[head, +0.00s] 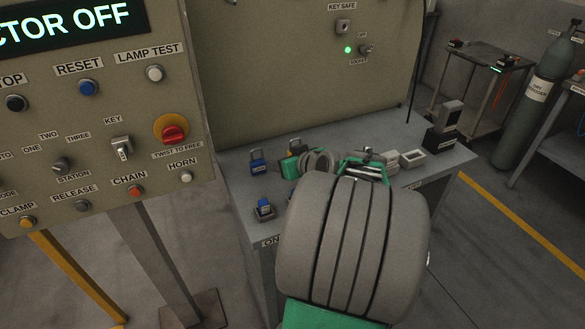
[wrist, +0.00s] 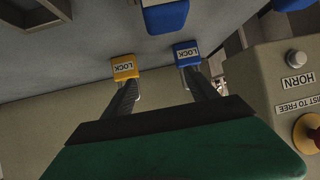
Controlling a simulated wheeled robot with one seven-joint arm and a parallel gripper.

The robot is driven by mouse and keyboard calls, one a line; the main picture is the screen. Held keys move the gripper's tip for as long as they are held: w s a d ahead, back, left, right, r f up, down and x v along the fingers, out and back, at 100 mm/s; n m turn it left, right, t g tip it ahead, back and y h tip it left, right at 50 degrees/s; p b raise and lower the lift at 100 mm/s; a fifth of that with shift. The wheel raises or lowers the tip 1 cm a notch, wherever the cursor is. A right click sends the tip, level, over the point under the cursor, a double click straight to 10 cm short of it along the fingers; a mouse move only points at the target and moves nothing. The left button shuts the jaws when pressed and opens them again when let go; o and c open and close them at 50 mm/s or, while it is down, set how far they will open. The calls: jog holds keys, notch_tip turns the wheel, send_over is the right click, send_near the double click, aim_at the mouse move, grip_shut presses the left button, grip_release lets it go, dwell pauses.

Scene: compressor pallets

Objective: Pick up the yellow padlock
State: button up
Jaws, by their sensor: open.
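The yellow padlock (wrist: 124,67), labelled LOCK, is in the upper left of the wrist view, close to the tip of the left finger. In the head view a bit of the yellow padlock (head: 295,146) shows on the bench behind my green hand, which hides most of it. A blue padlock (wrist: 187,53) is near the tip of the right finger; it also stands on the bench in the head view (head: 257,163). My gripper (wrist: 160,80) is open, with nothing seen between its fingers. I cannot tell whether the left finger touches the yellow padlock.
The bench (head: 235,185) stands against a cabinet (head: 290,70). A small blue item in a holder (head: 264,209) is at the bench's front left. A control panel (head: 100,110) is close on the left. A dark block (head: 441,138) is at the right end. My arm hides the bench's middle.

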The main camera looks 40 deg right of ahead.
jog(key=shift+m+t+h, duration=0.5)
jog(key=shift+h, duration=0.3)
jog(key=d, duration=0.2)
jog(key=s+d, duration=0.1)
jog(key=d, duration=0.1)
jog(key=s+d, duration=0.1)
jog(key=d, duration=0.1)
jog(key=shift+f, duration=0.1)
jog(key=x, duration=0.7)
jog(key=shift+w+a+f, duration=0.1)
jog(key=shift+w+f, duration=0.1)
jog(key=shift+w, duration=0.1)
grip_shut()
